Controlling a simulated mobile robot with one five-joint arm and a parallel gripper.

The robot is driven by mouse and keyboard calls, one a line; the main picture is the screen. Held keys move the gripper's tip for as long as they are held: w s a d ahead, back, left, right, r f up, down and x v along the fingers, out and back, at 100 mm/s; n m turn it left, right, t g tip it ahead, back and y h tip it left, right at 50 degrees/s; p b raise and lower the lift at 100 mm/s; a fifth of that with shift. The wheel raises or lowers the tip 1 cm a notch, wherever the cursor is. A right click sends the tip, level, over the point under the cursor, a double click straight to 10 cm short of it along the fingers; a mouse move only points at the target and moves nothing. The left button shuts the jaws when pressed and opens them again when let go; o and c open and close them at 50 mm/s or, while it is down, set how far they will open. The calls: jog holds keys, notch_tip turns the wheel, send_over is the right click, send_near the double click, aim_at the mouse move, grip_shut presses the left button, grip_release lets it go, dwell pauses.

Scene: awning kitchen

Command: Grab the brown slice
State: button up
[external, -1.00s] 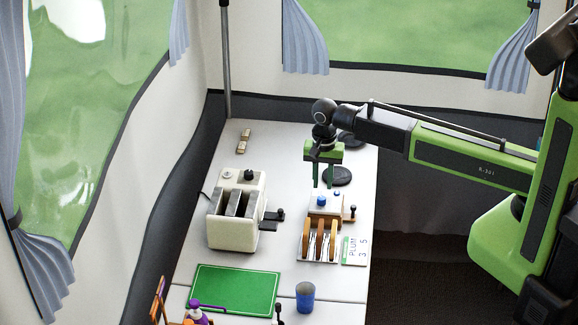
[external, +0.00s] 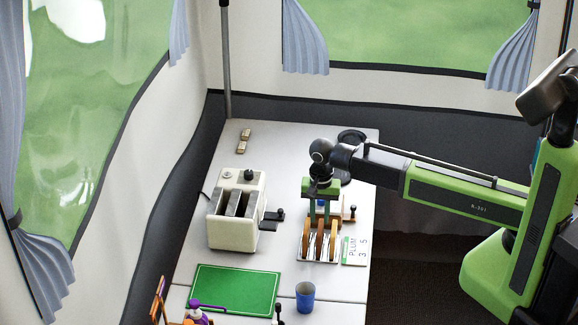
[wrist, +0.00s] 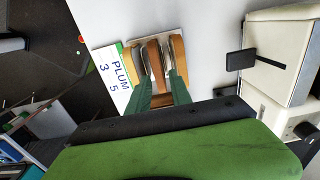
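Three bread slices stand upright side by side in a metal rack on the white table. In the external view the rack's slices (external: 320,243) show below my gripper (external: 320,215). My gripper's green fingers are apart, and in the wrist view the gripper (wrist: 160,78) has its fingertips near either side of the middle slice. Whether they touch or lie just above it is unclear.
A cream toaster (external: 235,225) with a black lever stands left of the rack. A card reading "PLUM 3 5" (external: 354,250) lies to the rack's right. A green board (external: 235,288) and a blue cup (external: 305,297) are nearer the front. A black disc (external: 352,136) lies behind.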

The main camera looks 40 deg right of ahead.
aim_at(320, 227)
jog(key=f+b, duration=0.5)
jog(key=shift+s+f, duration=0.2)
jog(key=shift+r, duration=0.15)
jog(key=shift+c, duration=0.4)
grip_shut()
